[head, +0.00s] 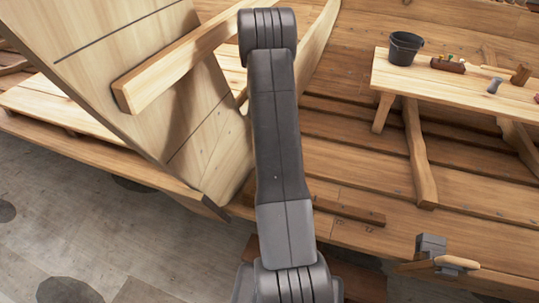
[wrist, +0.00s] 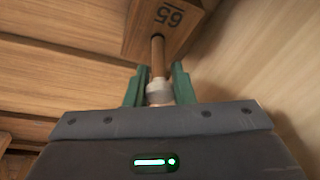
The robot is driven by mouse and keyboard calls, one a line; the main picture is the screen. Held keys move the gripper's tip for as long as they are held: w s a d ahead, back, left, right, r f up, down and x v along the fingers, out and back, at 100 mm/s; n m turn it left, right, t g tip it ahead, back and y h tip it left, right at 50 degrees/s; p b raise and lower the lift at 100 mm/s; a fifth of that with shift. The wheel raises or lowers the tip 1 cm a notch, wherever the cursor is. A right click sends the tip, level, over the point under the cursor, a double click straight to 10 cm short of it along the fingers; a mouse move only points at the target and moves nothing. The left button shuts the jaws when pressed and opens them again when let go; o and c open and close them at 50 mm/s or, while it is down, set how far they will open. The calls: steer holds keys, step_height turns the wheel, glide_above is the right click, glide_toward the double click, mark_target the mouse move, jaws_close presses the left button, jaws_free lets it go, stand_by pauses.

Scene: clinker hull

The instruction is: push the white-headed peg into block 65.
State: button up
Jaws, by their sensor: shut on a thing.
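In the wrist view, block 65 (wrist: 172,18) is a brown wooden block at the top, its number showing upside down. The white-headed peg (wrist: 158,92) has a tan wooden shaft that points up the picture to the block. The shaft's far end meets the block's near edge; I cannot tell how deep it sits in a hole. My gripper (wrist: 158,84) has green fingers on both sides of the peg near its white head and is shut on it. In the head view my arm hides the gripper, and I cannot make out the peg or block 65.
A large plank (head: 125,65) with a beam (head: 180,68) stands left of my arm. Grey floor (head: 60,210) is open at lower left.

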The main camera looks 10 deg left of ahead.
steer(key=shift+s+f+b, duration=0.3)
steer(key=shift+f+b, duration=0.55)
steer(key=shift+f, duration=0.05)
steer(key=o, duration=1)
steer(key=shift+w+d+r+p, duration=0.1)
steer(key=shift+w+r+p, duration=0.4)
steer(key=shift+r, duration=0.8)
steer(key=shift+w+d+r+p, duration=0.1)
steer(key=shift+w+r+p, duration=0.15)
steer(key=shift+r+p, duration=0.75)
steer(key=shift+w+r+p, duration=0.3)
steer(key=shift+w+r, duration=0.1)
steer(key=shift+r, duration=1.2)
